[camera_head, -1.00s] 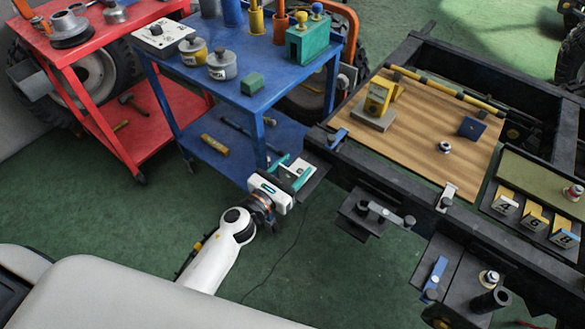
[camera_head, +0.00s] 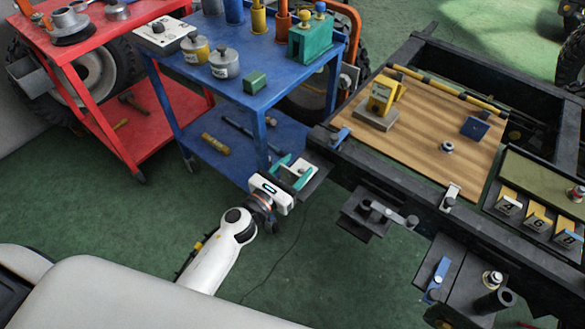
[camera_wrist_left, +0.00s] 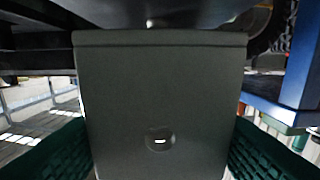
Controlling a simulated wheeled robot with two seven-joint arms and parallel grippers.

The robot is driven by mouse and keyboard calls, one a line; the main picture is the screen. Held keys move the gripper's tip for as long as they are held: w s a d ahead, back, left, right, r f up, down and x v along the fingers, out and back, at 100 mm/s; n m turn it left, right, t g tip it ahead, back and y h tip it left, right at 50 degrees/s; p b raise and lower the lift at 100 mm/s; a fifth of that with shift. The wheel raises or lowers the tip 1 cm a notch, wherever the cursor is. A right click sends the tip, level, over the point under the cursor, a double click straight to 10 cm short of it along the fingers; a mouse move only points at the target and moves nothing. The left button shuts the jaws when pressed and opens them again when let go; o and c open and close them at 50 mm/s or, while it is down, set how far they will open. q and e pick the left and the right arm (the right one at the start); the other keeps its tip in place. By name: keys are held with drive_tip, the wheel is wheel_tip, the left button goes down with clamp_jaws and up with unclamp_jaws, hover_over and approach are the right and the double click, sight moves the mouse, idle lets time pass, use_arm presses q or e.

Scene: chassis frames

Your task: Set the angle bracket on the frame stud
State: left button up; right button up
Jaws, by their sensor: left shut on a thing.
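My left gripper (camera_head: 294,172) is shut on the angle bracket, beside the dark chassis frame's near left corner. In the left wrist view the bracket (camera_wrist_left: 160,90) is a grey plate with a round hole low in its middle, between the green finger pads. In the head view the fingers partly hide it. The chassis frame (camera_head: 395,178) runs to the right of the gripper. Dark fittings with short posts stick out from its near side, one (camera_head: 376,212) near the middle and one (camera_head: 491,280) lower right. I cannot tell which is the stud. My right gripper is not in view.
A blue cart (camera_head: 200,75) with pots and a green block (camera_head: 255,82) stands just behind the gripper. A red cart (camera_head: 95,40) is farther left. A wooden board (camera_head: 420,140) with a yellow device (camera_head: 382,95) lies on the frame. Green floor is clear below.

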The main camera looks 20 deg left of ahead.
use_arm(q)
drive_tip(key=shift+a+f+b, duration=0.15)
drive_tip(key=shift+f+b, duration=0.5)
drive_tip(key=shift+f, duration=0.65)
drive_tip(key=o, duration=1.3)
drive_tip(key=shift+a, duration=0.1)
drive_tip(key=shift+o, duration=0.3)
drive_tip(key=shift+r, duration=0.1)
drive_tip(key=shift+d+r, duration=0.2)
